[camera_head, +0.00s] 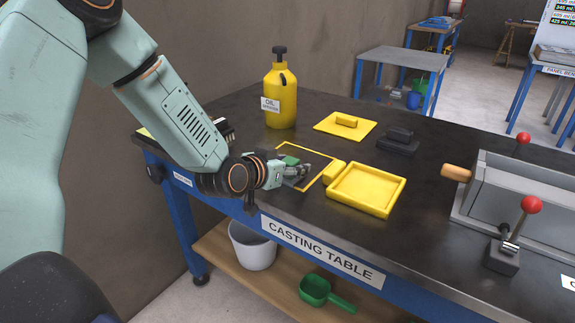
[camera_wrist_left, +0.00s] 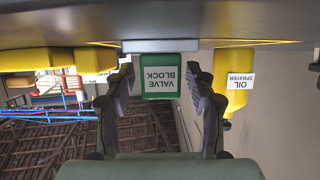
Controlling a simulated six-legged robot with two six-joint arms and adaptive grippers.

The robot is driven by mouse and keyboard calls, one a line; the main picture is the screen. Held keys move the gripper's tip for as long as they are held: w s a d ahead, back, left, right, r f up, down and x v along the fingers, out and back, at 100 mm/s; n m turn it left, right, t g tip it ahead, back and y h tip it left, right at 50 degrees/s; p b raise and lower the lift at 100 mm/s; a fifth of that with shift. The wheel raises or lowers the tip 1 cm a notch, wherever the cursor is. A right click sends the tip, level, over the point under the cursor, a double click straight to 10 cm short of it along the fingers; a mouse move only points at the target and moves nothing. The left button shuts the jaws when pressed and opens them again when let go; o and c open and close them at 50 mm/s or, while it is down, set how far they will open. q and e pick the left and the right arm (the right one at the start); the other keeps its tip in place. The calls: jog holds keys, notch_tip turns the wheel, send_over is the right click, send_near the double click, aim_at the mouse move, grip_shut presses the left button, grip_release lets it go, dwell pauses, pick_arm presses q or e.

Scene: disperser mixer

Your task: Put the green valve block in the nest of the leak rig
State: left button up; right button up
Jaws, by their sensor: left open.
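The green valve block (camera_wrist_left: 153,93) stands between my open left fingers in the left wrist view, its pale label facing the camera. That view is upside down, with the table at the top, and the block is against a thin grey strip at the table side. I cannot identify the leak rig's nest. My right gripper is out of view.
A yellow oil sprayer (camera_head: 281,95) stands behind the gripper. A yellow tray (camera_head: 397,196), a yellow plate with a handle (camera_head: 328,123) and a dark block (camera_head: 398,143) lie to the right. A grey fixture (camera_head: 520,190) and red-knobbed lever (camera_head: 531,205) occupy the far right.

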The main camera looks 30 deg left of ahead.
pick_arm(q)
jog(key=shift+s+r, duration=0.2)
jog(key=shift+s, duration=0.1)
jog(key=p+v, duration=0.3)
jog(key=v, duration=0.3)
jog(key=shift+r+p, duration=0.1)
jog(key=shift+p, duration=0.25)
jog(key=shift+p+v, duration=1)
jog(key=shift+v, duration=0.15)
jog(key=shift+p+v, duration=1.55)
jog(key=shift+p, duration=0.1)
jog(key=shift+f, duration=0.2)
